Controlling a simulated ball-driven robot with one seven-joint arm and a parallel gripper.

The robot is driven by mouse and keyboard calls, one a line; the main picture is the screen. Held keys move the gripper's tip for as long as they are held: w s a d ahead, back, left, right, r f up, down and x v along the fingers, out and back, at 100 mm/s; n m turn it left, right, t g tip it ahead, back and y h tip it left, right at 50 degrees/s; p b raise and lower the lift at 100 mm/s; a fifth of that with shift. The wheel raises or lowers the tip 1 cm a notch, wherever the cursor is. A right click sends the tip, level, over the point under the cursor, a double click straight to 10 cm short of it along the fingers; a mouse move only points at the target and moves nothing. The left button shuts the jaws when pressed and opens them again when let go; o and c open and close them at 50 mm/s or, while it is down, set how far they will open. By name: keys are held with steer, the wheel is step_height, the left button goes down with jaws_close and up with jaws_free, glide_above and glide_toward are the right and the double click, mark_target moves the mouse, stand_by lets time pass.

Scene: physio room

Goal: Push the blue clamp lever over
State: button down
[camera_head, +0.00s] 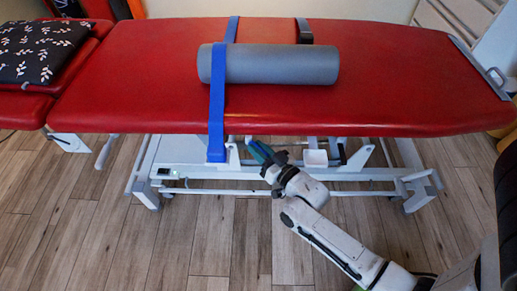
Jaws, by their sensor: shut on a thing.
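A small blue piece, which looks like the blue clamp lever (256,152), shows below the front edge of the red treatment table, right of the hanging blue strap. My gripper (263,154) reaches up to it from the lower right and is shut on it. The dark gripper body covers its lower end, so how it is mounted is hidden. A greenish strip lies beside the blue at the fingers. The blue strap (217,110) runs across the red table (400,80) and over a grey roll (285,64), and hangs down in front.
The table's white frame (330,173) runs close behind and below my gripper. A small white box-like part (315,158) is just right of it. A black patterned cushion (40,52) lies at the far left. The wooden floor (150,245) in front is clear.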

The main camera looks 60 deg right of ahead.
steer(key=c, duration=1.1)
jaws_free()
steer(key=shift+o, duration=0.2)
steer(key=p+v, duration=0.2)
steer(key=v, duration=0.8)
steer(key=shift+s, duration=0.35)
